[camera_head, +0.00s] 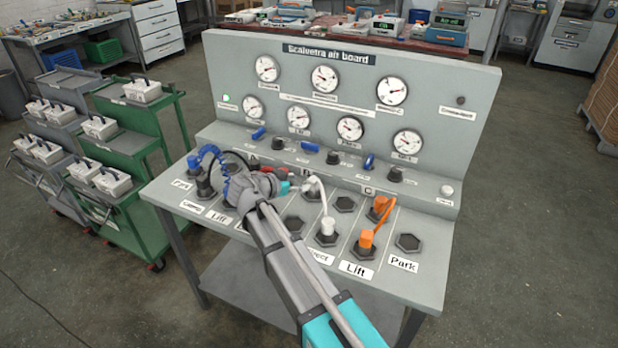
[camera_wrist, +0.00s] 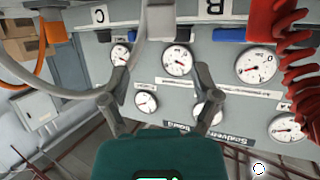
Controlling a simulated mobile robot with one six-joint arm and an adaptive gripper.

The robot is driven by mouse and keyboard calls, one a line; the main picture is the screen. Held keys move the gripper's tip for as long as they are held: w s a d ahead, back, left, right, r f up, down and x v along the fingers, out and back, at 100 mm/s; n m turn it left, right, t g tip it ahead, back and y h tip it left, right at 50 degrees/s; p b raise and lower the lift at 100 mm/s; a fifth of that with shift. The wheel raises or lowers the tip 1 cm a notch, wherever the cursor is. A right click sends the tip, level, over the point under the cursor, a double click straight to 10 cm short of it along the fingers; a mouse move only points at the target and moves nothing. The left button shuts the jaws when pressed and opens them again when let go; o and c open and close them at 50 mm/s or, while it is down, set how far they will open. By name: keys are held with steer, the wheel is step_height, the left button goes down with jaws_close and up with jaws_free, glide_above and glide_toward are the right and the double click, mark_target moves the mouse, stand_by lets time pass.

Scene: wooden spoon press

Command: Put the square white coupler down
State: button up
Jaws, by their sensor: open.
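The square white coupler (camera_head: 327,226) stands upright on a dark hexagonal seat on the panel's sloping deck, with a white hose curving up from its top. In the wrist view a pale block (camera_wrist: 161,22), probably this coupler, shows at the top, beyond my fingertips and roughly midway between them. My gripper (camera_head: 282,186) is over the deck, left of the coupler in the head view; its fingers are hard to make out there. In the wrist view my gripper (camera_wrist: 161,64) has its fingers spread apart with nothing between the tips.
Orange couplers (camera_head: 366,240) with an orange hose stand just right of the white one. A coiled blue hose (camera_head: 210,158) and a red coupler (camera_head: 265,169) lie left. An empty hexagonal seat (camera_head: 408,242) is at right. The gauge board (camera_head: 440,115) rises behind.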

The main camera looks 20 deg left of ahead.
steer(key=shift+p+v, duration=0.75)
steer(key=shift+v, duration=1.8)
steer(key=shift+w+a, duration=0.1)
